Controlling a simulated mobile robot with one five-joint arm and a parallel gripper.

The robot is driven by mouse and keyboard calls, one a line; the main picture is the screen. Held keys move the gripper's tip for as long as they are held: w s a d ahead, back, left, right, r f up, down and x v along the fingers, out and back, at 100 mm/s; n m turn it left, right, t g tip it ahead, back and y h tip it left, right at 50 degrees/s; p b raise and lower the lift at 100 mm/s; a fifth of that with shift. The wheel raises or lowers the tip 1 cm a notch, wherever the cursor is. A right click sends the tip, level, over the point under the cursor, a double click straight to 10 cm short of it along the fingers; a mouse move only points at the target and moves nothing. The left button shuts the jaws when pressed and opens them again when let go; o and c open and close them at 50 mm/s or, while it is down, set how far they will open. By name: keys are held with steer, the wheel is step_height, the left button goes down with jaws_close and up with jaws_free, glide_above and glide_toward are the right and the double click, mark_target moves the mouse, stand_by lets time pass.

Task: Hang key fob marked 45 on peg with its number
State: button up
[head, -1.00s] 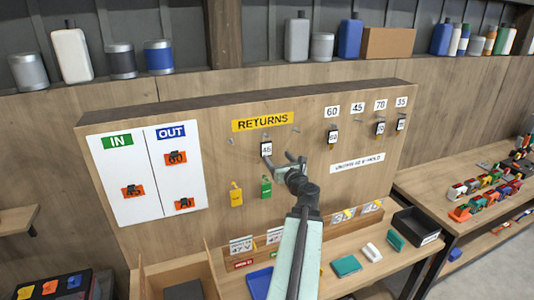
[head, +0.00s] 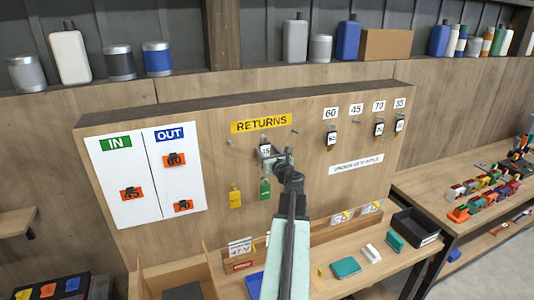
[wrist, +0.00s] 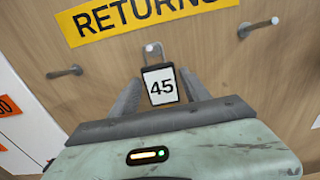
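The fob marked 45 (wrist: 161,86), white-faced with a dark frame, hangs on a peg (wrist: 152,48) under the RETURNS sign; the fob also shows in the head view (head: 265,150). My gripper (wrist: 160,77) is open, with one finger on each side of the fob in the wrist view. Whether either finger touches it I cannot tell. In the head view my gripper (head: 273,154) partly covers the fob. The 45 number label (head: 356,110) is at the board's upper right, between 60 and 70. No fob hangs below it.
Fobs hang below the labels 60 (head: 331,113), 70 (head: 379,106) and 35. Bare pegs flank the fob in the wrist view (wrist: 244,31). Yellow (head: 235,196) and green (head: 264,188) tags hang lower. A shelf with trays lies below the board.

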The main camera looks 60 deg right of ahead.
jaws_close()
steer(key=shift+r+p, duration=0.35)
steer(key=shift+r, duration=0.05)
steer(key=shift+s+a, duration=0.1)
steer(key=shift+r+p+v, duration=0.2)
steer(key=shift+v, duration=0.55)
steer(key=shift+r+p+v, duration=0.15)
steer(key=shift+p+v, duration=0.05)
steer(key=shift+v, duration=0.55)
steer(key=shift+r+p+v, duration=0.2)
steer(key=shift+v, duration=0.5)
steer(key=shift+s+a, duration=0.1)
